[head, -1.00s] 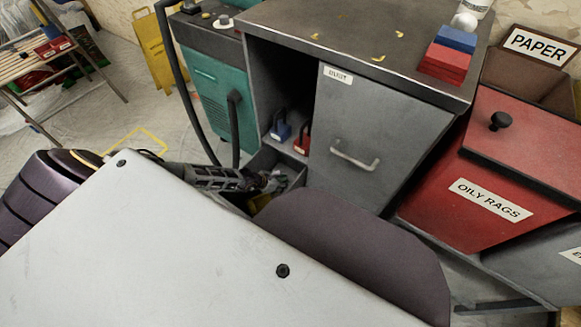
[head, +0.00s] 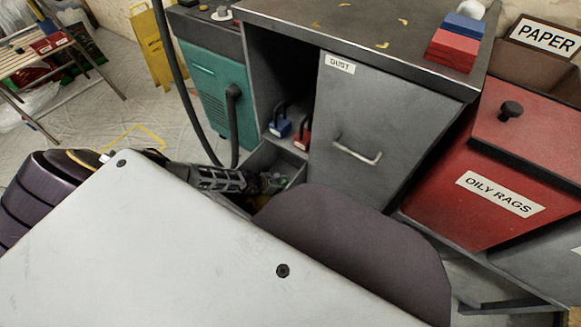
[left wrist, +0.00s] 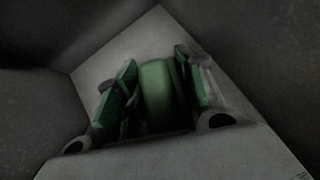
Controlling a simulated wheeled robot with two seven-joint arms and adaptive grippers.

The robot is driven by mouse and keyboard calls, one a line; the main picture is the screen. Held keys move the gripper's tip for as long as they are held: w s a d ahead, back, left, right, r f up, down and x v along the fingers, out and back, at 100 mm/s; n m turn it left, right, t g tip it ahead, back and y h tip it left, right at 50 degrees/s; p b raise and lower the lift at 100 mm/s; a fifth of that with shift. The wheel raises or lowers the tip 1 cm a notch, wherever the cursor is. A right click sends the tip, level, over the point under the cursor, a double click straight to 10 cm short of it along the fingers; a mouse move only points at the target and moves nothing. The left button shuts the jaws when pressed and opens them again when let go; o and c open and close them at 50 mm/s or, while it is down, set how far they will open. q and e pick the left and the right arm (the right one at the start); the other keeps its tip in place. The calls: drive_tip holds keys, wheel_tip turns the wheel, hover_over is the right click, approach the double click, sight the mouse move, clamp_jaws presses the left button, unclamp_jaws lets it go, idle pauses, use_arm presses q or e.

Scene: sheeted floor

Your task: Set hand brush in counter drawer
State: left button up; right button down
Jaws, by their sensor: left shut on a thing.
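The open counter drawer (head: 262,158) is a grey tray low in the counter (head: 375,130), left of the panel labelled DUST. My left gripper (head: 266,183) is down inside it, partly hidden by the drawer wall and my own body. In the left wrist view, the left gripper (left wrist: 157,75) has its two fingers closed against both sides of a green piece (left wrist: 158,98), which looks like the hand brush's handle. The rest of the brush is hidden. Dark drawer walls surround the fingers, with a paler surface beyond. My right gripper is out of view.
A blue padlock (head: 280,124) and a red padlock (head: 302,134) sit on the shelf above the drawer. Red and blue blocks (head: 455,42) lie on the countertop. A red oily rags bin (head: 470,160) stands at right. A black hose (head: 190,100) hangs at left.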

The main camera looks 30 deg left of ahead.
use_arm(q)
drive_tip(key=w, duration=0.1)
drive_tip(key=w+d+b, duration=0.1)
drive_tip(key=w, duration=0.1)
drive_tip(key=shift+w+d+f, duration=0.1)
drive_tip(key=shift+w+d, duration=0.05)
drive_tip(key=shift+d, duration=0.25)
drive_tip(key=shift+w+f+b, duration=0.1)
drive_tip(key=shift+f+b, duration=0.45)
drive_tip(key=shift+b, duration=0.2)
drive_tip(key=o, duration=1.1)
drive_tip(key=shift+o, duration=0.3)
